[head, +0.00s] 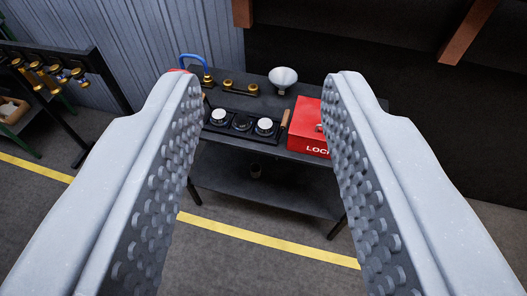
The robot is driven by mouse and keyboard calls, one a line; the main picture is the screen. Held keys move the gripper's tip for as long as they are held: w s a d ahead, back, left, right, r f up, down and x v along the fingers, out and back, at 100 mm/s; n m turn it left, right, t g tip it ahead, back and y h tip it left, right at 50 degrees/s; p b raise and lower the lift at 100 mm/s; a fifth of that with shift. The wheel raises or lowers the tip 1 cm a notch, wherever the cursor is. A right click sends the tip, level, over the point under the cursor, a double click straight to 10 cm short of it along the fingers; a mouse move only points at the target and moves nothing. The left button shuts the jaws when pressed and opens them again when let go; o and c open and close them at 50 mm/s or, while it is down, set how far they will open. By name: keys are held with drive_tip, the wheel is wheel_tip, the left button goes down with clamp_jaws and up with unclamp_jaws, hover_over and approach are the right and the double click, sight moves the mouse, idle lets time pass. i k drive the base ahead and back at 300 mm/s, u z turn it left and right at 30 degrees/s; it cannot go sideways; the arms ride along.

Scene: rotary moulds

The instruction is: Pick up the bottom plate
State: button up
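My gripper (266,82) is open, with its two grey studded fingers wide apart and nothing between them. It is some way off from a dark table (222,165), which shows between the fingers. On the table a dark tray (204,125) holds round pieces in a row: a white-topped one (219,116) at left, a dark one (242,122) in the middle and a white-topped one (265,126) at right. I cannot tell which thing is the bottom plate.
Behind the tray are brass parts (240,88) and a white bowl-shaped piece (283,77). A red box (306,133) is at right, partly behind a finger. A blue hoop (190,61) is at the back left. A rack (70,50) stands at far left. Floor before the table is clear.

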sight(265, 127)
drive_tip(key=z, duration=0.15)
drive_tip(key=k, duration=0.35)
drive_tip(key=u, duration=0.7)
drive_tip(key=i, duration=1.9)
drive_tip(key=z, duration=0.55)
